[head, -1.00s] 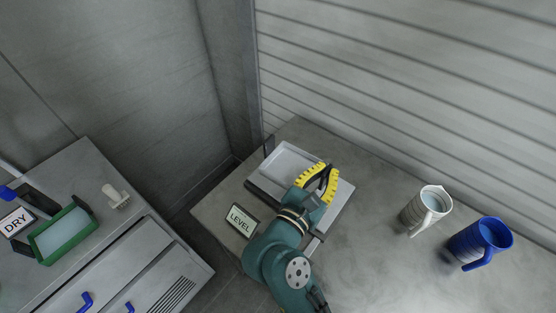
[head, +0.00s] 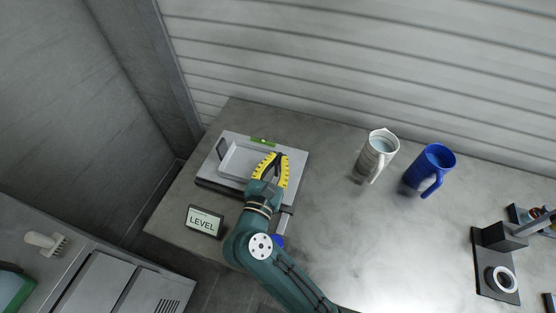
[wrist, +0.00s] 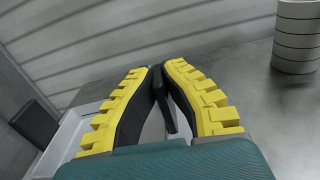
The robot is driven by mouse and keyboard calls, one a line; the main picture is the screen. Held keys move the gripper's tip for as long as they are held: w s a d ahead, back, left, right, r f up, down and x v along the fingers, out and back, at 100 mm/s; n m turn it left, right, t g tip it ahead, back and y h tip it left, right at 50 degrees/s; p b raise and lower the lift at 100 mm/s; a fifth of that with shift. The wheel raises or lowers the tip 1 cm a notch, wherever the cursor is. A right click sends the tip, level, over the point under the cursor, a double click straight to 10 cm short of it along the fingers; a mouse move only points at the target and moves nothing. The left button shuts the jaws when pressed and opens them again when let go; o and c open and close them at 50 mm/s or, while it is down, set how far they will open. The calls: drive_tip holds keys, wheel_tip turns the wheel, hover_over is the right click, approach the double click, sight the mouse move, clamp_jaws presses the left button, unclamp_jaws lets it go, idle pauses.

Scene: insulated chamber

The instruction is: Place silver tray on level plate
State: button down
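The silver tray (head: 236,158) is a shallow light-grey tray with a dark upright handle at its left end. It lies over the level plate (head: 293,160), a flat silver plate on a dark base with a green bubble vial (head: 263,141) at its back edge. I cannot tell whether the tray touches the plate. My gripper (head: 277,163) has yellow ribbed fingers at the tray's right end. In the wrist view the fingers (wrist: 160,85) close on a dark handle, and part of the tray (wrist: 70,135) shows at left. The right end is partly hidden by the fingers.
A LEVEL sign (head: 204,221) stands in front of the plate. A white ribbed jug (head: 376,155) and a blue jug (head: 430,170) stand to the right. A black stand (head: 492,265) is at far right. The bench between is clear. A wall runs behind.

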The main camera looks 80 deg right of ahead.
drive_tip(key=c, duration=1.7)
unclamp_jaws()
drive_tip(key=shift+f, duration=0.2)
drive_tip(key=o, duration=0.5)
drive_tip(key=shift+c, duration=0.2)
drive_tip(key=shift+r, duration=0.15)
drive_tip(key=shift+a+r, duration=0.1)
drive_tip(key=shift+a, duration=0.05)
drive_tip(key=a, duration=1.1)
drive_tip(key=shift+w+a+p, duration=0.35)
drive_tip(key=shift+w+p, duration=0.1)
